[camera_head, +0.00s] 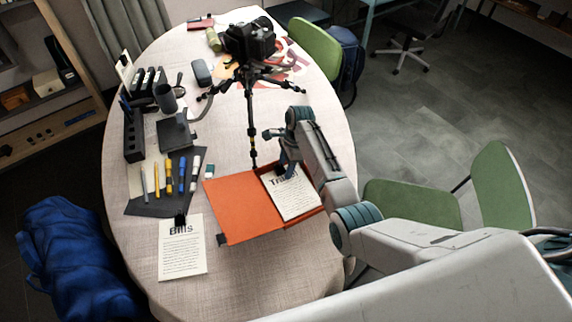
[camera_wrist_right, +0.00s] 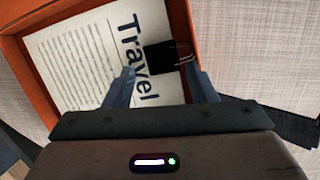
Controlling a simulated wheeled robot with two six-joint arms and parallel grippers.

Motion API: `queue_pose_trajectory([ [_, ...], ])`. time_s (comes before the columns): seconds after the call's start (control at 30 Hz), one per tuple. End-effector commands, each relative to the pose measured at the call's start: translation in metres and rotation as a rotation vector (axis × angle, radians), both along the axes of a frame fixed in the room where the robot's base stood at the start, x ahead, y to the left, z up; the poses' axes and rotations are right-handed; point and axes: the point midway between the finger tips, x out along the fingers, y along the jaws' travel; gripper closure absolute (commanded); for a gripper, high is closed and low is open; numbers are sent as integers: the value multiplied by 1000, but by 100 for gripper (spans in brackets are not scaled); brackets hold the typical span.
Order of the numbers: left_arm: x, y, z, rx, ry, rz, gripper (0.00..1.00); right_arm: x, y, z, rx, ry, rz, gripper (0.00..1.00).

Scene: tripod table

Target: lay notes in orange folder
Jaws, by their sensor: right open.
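The orange folder (camera_head: 243,209) lies open on the table, its flat cover to the left and its walled half to the right. A white sheet headed "Travel" (camera_head: 296,199) lies in the walled half and shows close up in the right wrist view (camera_wrist_right: 80,68). A black clip (camera_wrist_right: 160,56) sits on its heading edge. My right gripper (camera_head: 283,158) is open just over that edge, its fingers (camera_wrist_right: 161,80) on either side near the clip and apart from it. A sheet headed "Bills" (camera_head: 182,252) lies on the table left of the folder, with a black clip (camera_head: 180,220) at its top. My left gripper is out of view.
A black tripod with a camera (camera_head: 250,45) stands behind the folder, one leg reaching close to it. Pens and markers lie on a dark mat (camera_head: 150,208) at the left. A dark organiser (camera_head: 133,139) stands behind them. The front table strip is clear.

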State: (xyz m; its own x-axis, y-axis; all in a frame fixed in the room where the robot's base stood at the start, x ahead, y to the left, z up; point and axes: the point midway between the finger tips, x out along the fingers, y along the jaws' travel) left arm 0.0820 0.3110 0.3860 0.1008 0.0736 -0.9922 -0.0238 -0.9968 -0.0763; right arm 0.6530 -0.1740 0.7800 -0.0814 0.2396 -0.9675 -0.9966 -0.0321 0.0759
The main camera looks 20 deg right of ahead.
Motion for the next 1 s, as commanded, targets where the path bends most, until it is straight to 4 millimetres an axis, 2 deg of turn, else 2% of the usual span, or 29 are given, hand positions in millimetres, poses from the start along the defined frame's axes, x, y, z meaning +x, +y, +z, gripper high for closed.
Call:
queue_pose_trajectory([
  [0.17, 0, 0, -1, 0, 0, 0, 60, 2, -2, 7, -1, -5, -1, 47],
  [0.27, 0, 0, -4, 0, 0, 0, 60, 4, -5, 20, -1, -7, -1, 47],
  [0.5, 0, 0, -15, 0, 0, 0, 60, 8, -18, 70, -1, -8, -1, 47],
  [0.7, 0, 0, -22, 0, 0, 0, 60, 10, -26, 103, 0, -5, 0, 47],
  [0.83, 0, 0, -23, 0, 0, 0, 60, 10, -28, 114, 0, -2, 0, 47],
  [1.0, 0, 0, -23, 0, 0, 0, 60, 10, -29, 119, 0, 0, 0, 47],
])
